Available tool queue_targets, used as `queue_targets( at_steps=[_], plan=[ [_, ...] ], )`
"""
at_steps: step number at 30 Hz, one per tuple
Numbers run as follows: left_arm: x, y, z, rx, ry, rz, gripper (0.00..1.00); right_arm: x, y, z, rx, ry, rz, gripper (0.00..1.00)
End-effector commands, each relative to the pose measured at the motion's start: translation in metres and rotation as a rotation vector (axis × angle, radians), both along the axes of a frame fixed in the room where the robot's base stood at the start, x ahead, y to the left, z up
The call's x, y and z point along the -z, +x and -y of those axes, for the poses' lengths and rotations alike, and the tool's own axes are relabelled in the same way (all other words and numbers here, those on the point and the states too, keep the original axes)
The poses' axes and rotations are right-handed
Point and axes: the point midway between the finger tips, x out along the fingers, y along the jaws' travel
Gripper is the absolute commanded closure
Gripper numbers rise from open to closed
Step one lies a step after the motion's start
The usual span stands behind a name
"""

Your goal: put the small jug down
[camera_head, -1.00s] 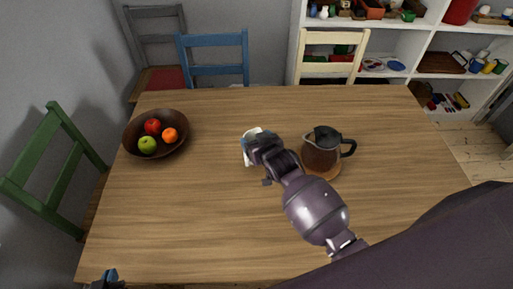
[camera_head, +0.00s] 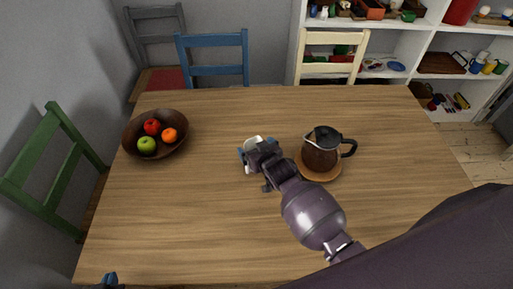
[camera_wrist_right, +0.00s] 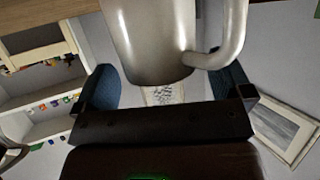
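The small jug is white in the head view (camera_head: 254,146) and shows as a smooth grey body with a handle in the right wrist view (camera_wrist_right: 150,40). In the right wrist view, the fingers (camera_wrist_right: 168,82) look slightly apart from the jug's sides, and the handle passes by the right finger. The jug's base is hidden in the head view. My left gripper (camera_head: 109,281) barely shows at the bottom edge; its fingers cannot be read.
A dark jug (camera_head: 320,152) stands on a round wooden coaster (camera_head: 318,176) close to the right of my right gripper. A brown bowl (camera_head: 180,148) of fruit is at the back left. The wooden table (camera_head: 190,220) is clear at the front left. Chairs and shelves stand around it.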

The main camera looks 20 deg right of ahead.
Motion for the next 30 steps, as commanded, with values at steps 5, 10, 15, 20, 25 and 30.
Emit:
queue_targets(
  at_steps=[5, 10, 15, 20, 25, 30],
  plan=[
    [0.000, 0.000, 0.000, 0.000, 0.000, 0.000, 1.00, -0.001, 0.000, 0.000, 0.000, 0.000, 0.000, 0.03],
    [-0.003, 0.000, 0.000, 0.000, 0.000, 0.000, 1.00, -0.006, -0.009, 0.001, 0.000, 0.000, -0.001, 0.03],
    [-0.007, 0.001, 0.000, 0.000, 0.000, 0.003, 1.00, -0.017, -0.034, 0.004, 0.000, 0.000, -0.001, 0.03],
    [-0.010, 0.002, 0.000, 0.001, 0.001, 0.005, 1.00, -0.028, -0.061, 0.007, 0.000, 0.001, -0.001, 0.03],
    [-0.012, 0.003, 0.000, 0.002, 0.000, 0.007, 1.00, -0.039, -0.087, 0.010, 0.000, 0.000, 0.000, 0.03],
    [-0.012, 0.003, 0.000, 0.002, 0.000, 0.007, 1.00, -0.046, -0.104, 0.012, 0.000, 0.000, 0.000, 0.03]
  ],
)
